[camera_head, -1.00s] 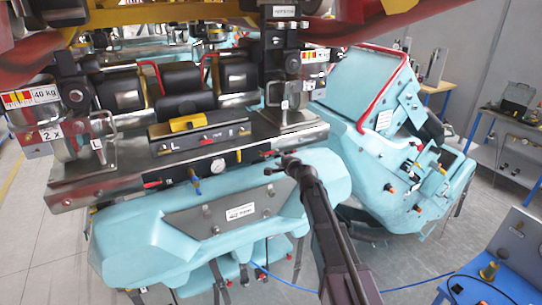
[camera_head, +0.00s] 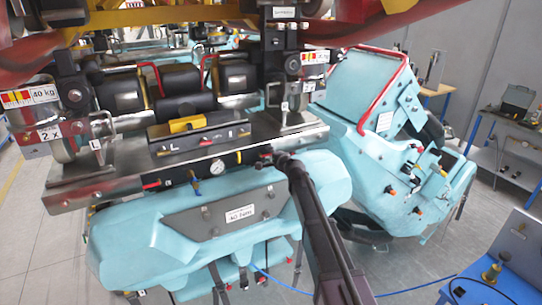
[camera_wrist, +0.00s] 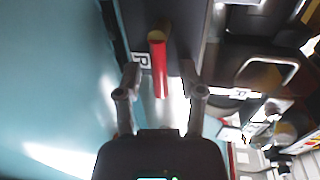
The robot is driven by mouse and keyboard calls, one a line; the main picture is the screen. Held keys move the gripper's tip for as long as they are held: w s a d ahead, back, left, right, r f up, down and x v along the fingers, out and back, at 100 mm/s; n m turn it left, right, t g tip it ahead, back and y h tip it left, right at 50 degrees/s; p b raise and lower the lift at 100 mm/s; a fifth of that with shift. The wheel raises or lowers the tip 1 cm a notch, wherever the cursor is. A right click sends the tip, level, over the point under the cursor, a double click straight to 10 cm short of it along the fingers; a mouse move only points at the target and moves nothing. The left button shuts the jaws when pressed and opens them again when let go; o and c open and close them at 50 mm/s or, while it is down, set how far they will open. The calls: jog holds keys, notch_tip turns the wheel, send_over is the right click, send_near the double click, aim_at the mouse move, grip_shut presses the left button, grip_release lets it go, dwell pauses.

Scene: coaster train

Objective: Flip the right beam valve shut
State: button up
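The right beam valve has a red lever (camera_wrist: 159,70) with a brass-coloured end, set against the dark beam face by a white label in the wrist view. My gripper (camera_wrist: 160,76) is open, with one finger on each side of the lever's lower part; I cannot tell whether either finger touches it. In the head view my gripper (camera_head: 273,158) is at the right part of the metal beam (camera_head: 130,188), where it largely covers this valve. Another red valve lever (camera_head: 152,185) is at the beam's left part.
A round gauge (camera_head: 217,167) and a brass fitting (camera_head: 196,186) sit between the valves. A light-blue train body (camera_head: 150,235) lies below the beam, and a light-blue seat unit (camera_head: 375,150) stands at right. A blue bench (camera_head: 505,262) is at lower right.

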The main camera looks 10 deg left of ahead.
grip_shut()
jog(key=shift+d, duration=0.1)
jog(key=shift+r+n, duration=0.15)
jog(key=shift+n, duration=0.15)
jog(key=shift+s+a+r+n+t+h+p, duration=0.15)
jog(key=shift+r+n+h+p, duration=0.1)
jog(key=shift+n, duration=0.35)
jog(key=shift+w+a+r+n+t+h+p, duration=0.15)
jog(key=shift+r+n+h+p, duration=0.1)
jog(key=shift+n, duration=0.35)
jog(key=shift+s+a+r+n+t, duration=0.1)
jog(key=shift+s+r+n+t, duration=0.1)
jog(key=shift+n, duration=0.6)
jog(key=shift+s+r+n+t, duration=0.1)
jog(key=shift+r+n+t, duration=0.1)
jog(key=shift+n, duration=0.6)
jog(key=shift+o, duration=1)
grip_release()
